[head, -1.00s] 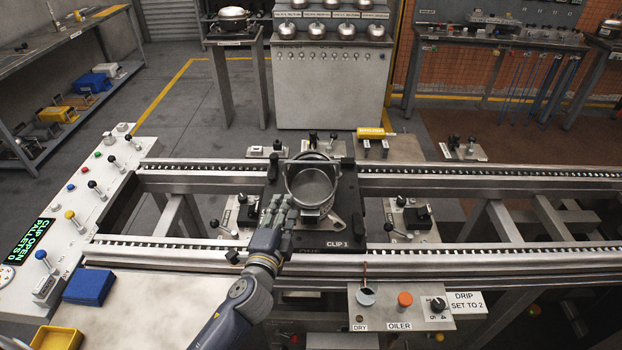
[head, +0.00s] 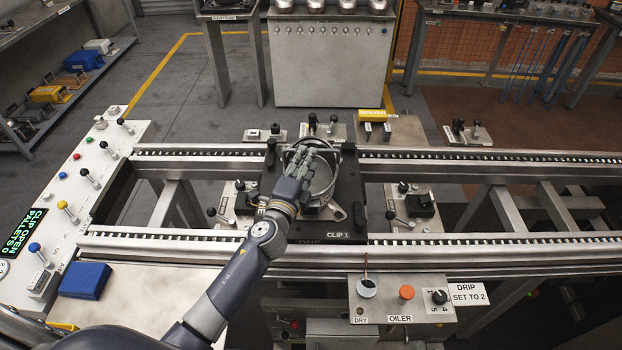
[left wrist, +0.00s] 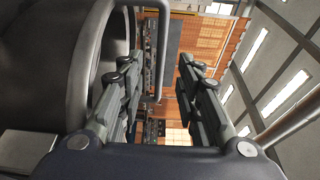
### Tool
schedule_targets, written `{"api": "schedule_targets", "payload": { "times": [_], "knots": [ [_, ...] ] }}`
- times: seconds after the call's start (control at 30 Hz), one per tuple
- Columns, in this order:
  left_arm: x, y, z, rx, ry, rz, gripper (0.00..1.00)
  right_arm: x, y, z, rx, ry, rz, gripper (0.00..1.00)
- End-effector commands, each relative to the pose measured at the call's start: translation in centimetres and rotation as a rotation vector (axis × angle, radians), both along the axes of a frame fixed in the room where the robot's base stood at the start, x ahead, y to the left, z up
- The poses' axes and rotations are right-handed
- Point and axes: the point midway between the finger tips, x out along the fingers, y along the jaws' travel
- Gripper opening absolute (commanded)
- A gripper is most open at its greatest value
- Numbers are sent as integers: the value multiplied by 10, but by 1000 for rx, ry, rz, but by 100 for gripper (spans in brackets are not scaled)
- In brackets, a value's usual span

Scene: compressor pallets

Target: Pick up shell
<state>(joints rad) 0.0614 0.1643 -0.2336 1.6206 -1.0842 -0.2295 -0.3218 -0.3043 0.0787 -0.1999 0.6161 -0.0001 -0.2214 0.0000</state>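The shell (head: 324,180) is a round, open-topped grey metal housing. It sits on the dark pallet (head: 349,218) on the rail, by the label CLIP 1. My left gripper (head: 303,162) reaches over the shell's left part and hides some of its rim. In the left wrist view the shell (left wrist: 45,65) is a large dark curved wall filling the left side. There the two fingers of my left gripper (left wrist: 158,72) stand apart, with a thin grey bar loop (left wrist: 163,45) showing just beyond and between them. I cannot tell whether the fingers touch the shell. My right gripper is not in view.
The two conveyor rails (head: 470,155) run left to right. Clamp levers (head: 408,205) stand beside the pallet. A lever panel (head: 60,200) is at the left, with a blue box (head: 85,281) near it. An oiler panel (head: 402,298) is in front.

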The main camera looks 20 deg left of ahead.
Motion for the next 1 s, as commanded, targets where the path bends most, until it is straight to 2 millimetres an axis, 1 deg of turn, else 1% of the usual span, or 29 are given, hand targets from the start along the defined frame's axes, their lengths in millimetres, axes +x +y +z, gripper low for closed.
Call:
{"api": "schedule_targets", "payload": {
  "times": [0.03, 0.13, 0.3, 0.43, 0.67, 0.7, 0.77, 0.8, 1.0],
  "knots": [
    [6, 0, 1, 0, -1, 2, 32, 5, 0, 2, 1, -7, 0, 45],
    [19, 0, 2, -2, -2, 2, 32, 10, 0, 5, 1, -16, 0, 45],
    [41, 0, 0, -1, -2, 1, 32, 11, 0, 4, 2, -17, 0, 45],
    [49, 0, 0, -1, -1, 2, 32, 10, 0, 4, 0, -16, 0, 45],
    [49, 0, 0, -1, -1, 1, 32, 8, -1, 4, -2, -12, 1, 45],
    [49, 0, 0, -1, -1, 1, 23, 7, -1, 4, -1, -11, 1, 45],
    [49, 0, 0, -1, -1, 1, 9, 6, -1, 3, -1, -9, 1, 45],
    [49, 0, 0, -1, -1, 1, 0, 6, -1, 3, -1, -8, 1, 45],
    [49, 0, 0, -1, -1, 1, 0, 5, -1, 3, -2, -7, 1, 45]
  ]
}}
